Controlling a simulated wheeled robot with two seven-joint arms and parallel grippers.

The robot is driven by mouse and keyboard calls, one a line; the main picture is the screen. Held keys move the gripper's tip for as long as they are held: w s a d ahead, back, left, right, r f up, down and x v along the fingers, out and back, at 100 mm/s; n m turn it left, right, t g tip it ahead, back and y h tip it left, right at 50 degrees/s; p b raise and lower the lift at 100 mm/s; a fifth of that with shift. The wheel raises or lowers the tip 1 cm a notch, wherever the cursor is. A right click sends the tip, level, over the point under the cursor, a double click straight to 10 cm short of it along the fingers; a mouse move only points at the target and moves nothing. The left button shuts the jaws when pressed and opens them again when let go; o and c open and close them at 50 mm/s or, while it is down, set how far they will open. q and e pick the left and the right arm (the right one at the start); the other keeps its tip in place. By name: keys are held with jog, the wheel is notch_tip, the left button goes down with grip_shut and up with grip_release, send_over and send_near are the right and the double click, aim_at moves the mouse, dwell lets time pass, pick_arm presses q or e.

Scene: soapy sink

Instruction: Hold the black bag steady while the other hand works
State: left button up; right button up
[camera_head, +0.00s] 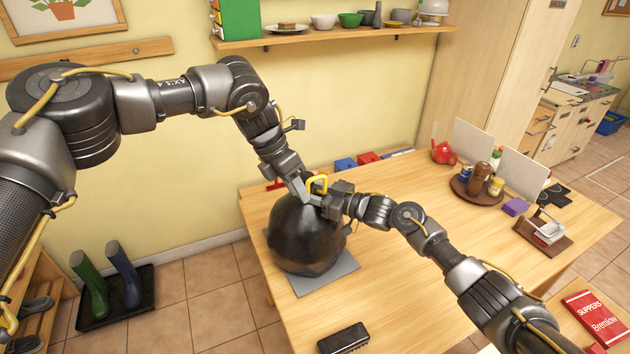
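The black bag (298,240) stands full and rounded on a grey mat (335,277) near the left end of the wooden table. My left gripper (309,198) reaches down from the upper left to the top of the bag. My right gripper (326,203) comes in from the lower right and meets the top of the bag close beside it. A yellow loop (317,180) shows right behind the two grippers. The bag's neck is largely hidden by the grippers, and I cannot tell whether either set of fingers is closed on it.
A black box-like object (343,337) lies at the table's front edge. A round tray (463,188) with jars, a red teapot (443,153), a purple block (515,207) and a wooden holder (541,236) stand to the right. The table's middle is clear beneath my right arm.

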pick_arm(q)
jog(key=s+d+f+g+h, duration=0.15)
jog(key=s+f+h, duration=0.35)
jog(key=f, duration=0.6)
jog(key=t+h, duration=0.7)
jog(key=t, duration=0.3)
send_near(316, 179)
jog(key=shift+g, duration=0.25)
jog(key=x, duration=0.5)
jog(key=w+x, duration=0.1)
jog(key=x, duration=0.4)
jog(key=shift+f, duration=0.1)
grip_shut()
